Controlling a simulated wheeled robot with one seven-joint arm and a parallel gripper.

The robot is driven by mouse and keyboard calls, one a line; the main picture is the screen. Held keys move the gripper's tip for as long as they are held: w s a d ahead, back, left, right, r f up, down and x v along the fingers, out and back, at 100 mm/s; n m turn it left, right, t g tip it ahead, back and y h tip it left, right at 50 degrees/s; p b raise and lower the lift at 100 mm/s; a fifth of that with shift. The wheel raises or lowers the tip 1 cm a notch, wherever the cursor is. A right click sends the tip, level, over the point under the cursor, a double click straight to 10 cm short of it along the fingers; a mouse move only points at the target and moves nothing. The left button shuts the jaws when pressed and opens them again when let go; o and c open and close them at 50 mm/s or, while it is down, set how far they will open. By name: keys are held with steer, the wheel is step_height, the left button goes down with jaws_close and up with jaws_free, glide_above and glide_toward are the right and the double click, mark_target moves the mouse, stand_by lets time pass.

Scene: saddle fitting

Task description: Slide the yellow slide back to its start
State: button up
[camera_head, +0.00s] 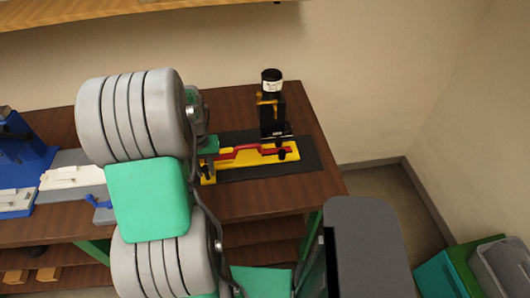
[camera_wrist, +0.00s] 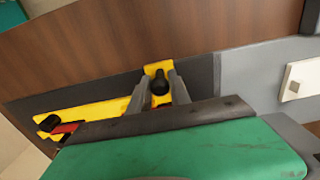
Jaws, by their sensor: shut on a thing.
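The yellow slide (camera_head: 255,161) lies on a black base plate (camera_head: 310,153) on the brown table, with a red zigzag part (camera_head: 250,150) along its top. It also shows in the wrist view (camera_wrist: 93,112), with a black knob (camera_wrist: 159,80) at its near end. My gripper (camera_wrist: 159,88) has its two grey fingers on either side of this knob and is shut on it. In the head view my gripper (camera_head: 208,170) is at the slide's left end, and my arm hides part of it. A second black knob (camera_wrist: 49,122) is at the slide's other end.
A black upright fixture (camera_head: 272,105) with a dark-topped cylinder stands behind the slide's right part. At left are a blue fixture (camera_head: 25,160) and a grey base with white blocks (camera_head: 72,178). Bare table lies in front of the base plate.

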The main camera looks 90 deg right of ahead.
steer(key=shift+w+a, duration=0.3)
steer(key=shift+w, duration=0.9)
steer(key=shift+w+a, duration=0.25)
steer(key=shift+w, duration=0.95)
steer(key=shift+w+a, duration=0.3)
steer(key=shift+w, duration=0.9)
steer(key=shift+o, duration=0.2)
steer(key=shift+w, duration=0.1)
steer(key=shift+o, duration=0.6)
steer(key=shift+w, duration=0.1)
steer(key=o, duration=0.7)
steer(key=shift+w+a, duration=0.1)
steer(key=shift+w, duration=0.05)
steer(key=shift+s, duration=0.2)
steer(key=shift+r+p, duration=2)
steer(key=shift+r, duration=1)
